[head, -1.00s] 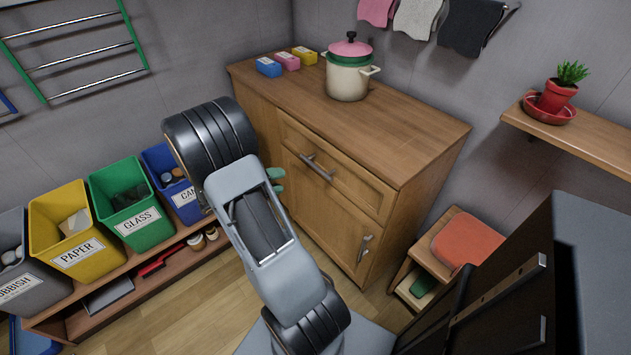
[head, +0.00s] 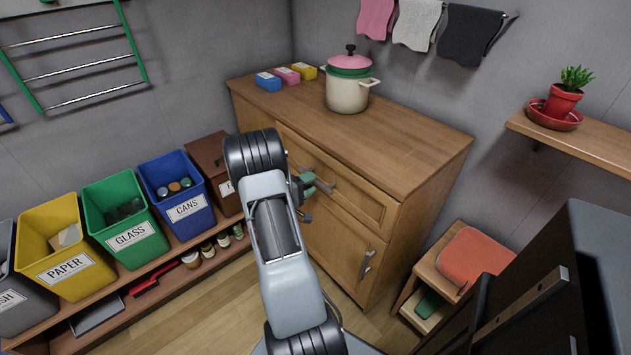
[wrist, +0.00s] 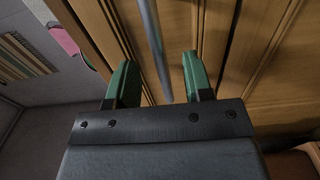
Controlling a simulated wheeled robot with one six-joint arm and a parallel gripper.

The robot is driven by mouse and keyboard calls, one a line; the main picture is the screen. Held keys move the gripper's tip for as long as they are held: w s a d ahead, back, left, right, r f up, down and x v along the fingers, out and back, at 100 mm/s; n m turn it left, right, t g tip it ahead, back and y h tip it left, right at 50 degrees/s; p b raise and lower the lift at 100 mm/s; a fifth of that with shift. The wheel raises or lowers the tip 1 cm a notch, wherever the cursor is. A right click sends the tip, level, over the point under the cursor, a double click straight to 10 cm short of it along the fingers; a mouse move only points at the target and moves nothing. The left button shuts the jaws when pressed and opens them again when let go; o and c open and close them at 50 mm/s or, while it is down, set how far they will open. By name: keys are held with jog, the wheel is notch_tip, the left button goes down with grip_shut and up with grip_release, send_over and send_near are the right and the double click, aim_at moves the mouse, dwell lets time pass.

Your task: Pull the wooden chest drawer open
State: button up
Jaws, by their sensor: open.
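The wooden chest (head: 412,225) stands against the back wall, with a drawer (head: 358,198) at the top of its front and a door (head: 335,245) below. The drawer looks shut. Its grey bar handle (head: 322,183) is partly hidden by my gripper in the head view. My gripper (head: 312,190) is at the drawer front near the handle's left end. In the wrist view, the green fingers of my gripper (wrist: 155,75) are open, and the handle bar (wrist: 154,45) runs between them, with gaps on both sides. I see no grip on it.
A cream pot (head: 347,95) with a pink lid and several small boxes (head: 287,76) stand on the chest top. Bins, including the blue cans bin (head: 182,205), line a low shelf at left. A step stool (head: 435,275) stands right of the chest.

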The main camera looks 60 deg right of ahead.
jog(key=shift+x, duration=1.55)
grip_shut()
